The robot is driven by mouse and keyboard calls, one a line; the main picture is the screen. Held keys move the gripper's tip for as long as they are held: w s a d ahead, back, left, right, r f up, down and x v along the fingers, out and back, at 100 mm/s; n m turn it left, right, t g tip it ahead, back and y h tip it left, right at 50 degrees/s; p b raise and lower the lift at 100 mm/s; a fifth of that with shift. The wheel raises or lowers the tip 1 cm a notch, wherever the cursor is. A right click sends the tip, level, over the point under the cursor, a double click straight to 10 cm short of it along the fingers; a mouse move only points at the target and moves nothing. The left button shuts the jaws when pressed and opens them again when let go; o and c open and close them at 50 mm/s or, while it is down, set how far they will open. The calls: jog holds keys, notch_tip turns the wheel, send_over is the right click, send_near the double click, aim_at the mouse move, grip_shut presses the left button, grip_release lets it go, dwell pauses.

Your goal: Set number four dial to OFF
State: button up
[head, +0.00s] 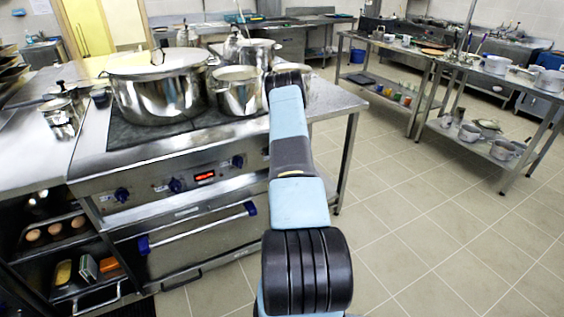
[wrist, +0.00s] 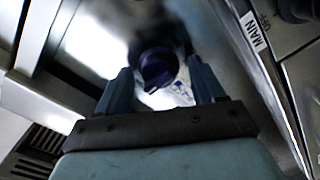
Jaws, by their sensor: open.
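A dark blue dial (wrist: 158,68) shows in the wrist view on a shiny metal panel, between the tips of my gripper (wrist: 160,76). The gripper is open, one finger on each side of the dial, with gaps visible. I cannot tell how far the fingertips reach along it. Its number and pointer setting are not readable; a partly hidden printed label lies just below it. In the head view, three blue dials, left (head: 122,194), middle (head: 175,185) and right (head: 238,161), sit on the stove front (head: 150,203). My arm covers the panel's right end and hides the gripper.
A label reading MAIN and OFF (wrist: 257,33) is at the wrist view's upper right, beside a dark round knob. A large pot (head: 160,95) and a smaller pot (head: 237,97) stand on the stovetop. The oven handle (head: 200,229) runs below the dials. Tiled floor is free at right.

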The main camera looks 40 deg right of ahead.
jog(key=v, duration=1.3)
jog(key=shift+s+a, duration=0.15)
jog(key=shift+s, duration=0.1)
